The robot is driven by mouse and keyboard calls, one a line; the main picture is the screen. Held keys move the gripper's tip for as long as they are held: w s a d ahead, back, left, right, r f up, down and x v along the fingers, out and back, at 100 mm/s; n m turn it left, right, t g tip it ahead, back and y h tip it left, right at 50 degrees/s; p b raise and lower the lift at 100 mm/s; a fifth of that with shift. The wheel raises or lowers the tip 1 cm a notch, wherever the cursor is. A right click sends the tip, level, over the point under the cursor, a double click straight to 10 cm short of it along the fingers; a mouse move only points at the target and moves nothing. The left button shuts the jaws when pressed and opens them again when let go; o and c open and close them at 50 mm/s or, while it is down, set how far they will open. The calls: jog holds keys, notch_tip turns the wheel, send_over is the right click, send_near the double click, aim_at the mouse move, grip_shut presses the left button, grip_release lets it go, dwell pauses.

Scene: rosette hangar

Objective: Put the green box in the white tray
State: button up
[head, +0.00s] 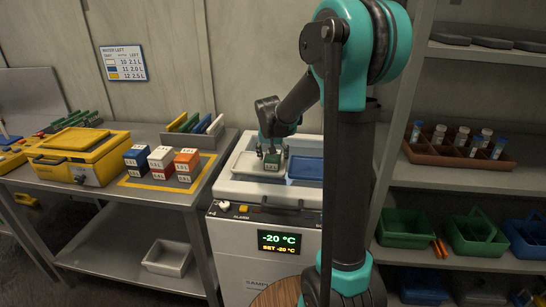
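The green box (272,166), with a white label on its front, is at the top of the white freezer unit. It is over or in the white tray (246,163), left of a blue tray (308,168). I cannot tell whether it rests on the tray floor. My gripper (272,154) reaches down from above, with a finger on each side of the green box. The view is too small to tell whether the fingers press on it.
Stacked blue, white and orange boxes (187,161) stand on a yellow-edged mat on the left bench, beside a yellow case (82,155). A pale bin (168,257) sits on the lower shelf. A right rack holds a brown vial tray (458,150) and green bins (405,228).

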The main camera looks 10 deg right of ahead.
jog(key=v, duration=1.2)
